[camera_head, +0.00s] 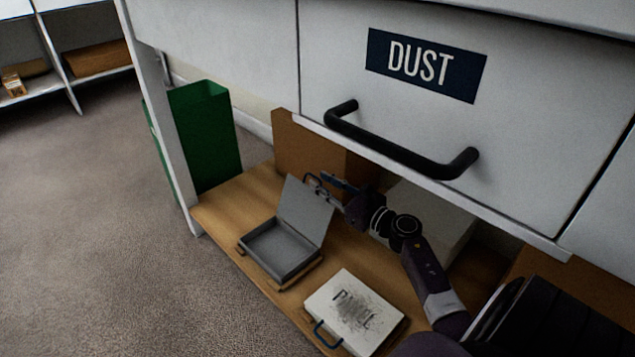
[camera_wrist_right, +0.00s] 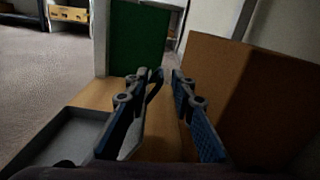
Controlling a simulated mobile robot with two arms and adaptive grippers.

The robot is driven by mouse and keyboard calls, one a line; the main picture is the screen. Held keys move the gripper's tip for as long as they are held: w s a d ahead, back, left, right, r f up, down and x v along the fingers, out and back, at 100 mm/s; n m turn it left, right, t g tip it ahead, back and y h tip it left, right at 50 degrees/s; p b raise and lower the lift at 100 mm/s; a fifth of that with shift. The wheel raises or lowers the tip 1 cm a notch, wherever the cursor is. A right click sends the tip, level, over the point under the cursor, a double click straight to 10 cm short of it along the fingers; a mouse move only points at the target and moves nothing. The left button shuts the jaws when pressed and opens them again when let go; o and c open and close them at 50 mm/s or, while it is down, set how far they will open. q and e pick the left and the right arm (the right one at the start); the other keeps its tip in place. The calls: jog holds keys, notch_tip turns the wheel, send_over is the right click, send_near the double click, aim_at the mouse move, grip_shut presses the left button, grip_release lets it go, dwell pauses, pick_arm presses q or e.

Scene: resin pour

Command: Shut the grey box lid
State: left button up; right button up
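The grey box (camera_head: 278,250) sits on the wooden shelf with its open side up. Its lid (camera_head: 305,212) stands raised at the box's right side, with a dark loop handle (camera_head: 311,181) at its upper edge. My right gripper (camera_head: 322,186) is beside the top of the lid, on its right side. In the right wrist view its fingers (camera_wrist_right: 158,76) are apart, and a dark loop (camera_wrist_right: 154,86) shows near the left finger's tip. I cannot tell whether they touch. Part of the box (camera_wrist_right: 70,135) shows at lower left there. My left gripper is not in view.
A white box marked with smudged lettering (camera_head: 352,312) lies at the shelf's front. A brown box (camera_head: 310,150) and a green bin (camera_head: 208,135) are behind. The DUST drawer (camera_head: 500,140) with its black handle (camera_head: 400,148) overhangs the shelf, close above my right arm.

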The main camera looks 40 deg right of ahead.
jog(key=shift+w, duration=1.25)
grip_shut()
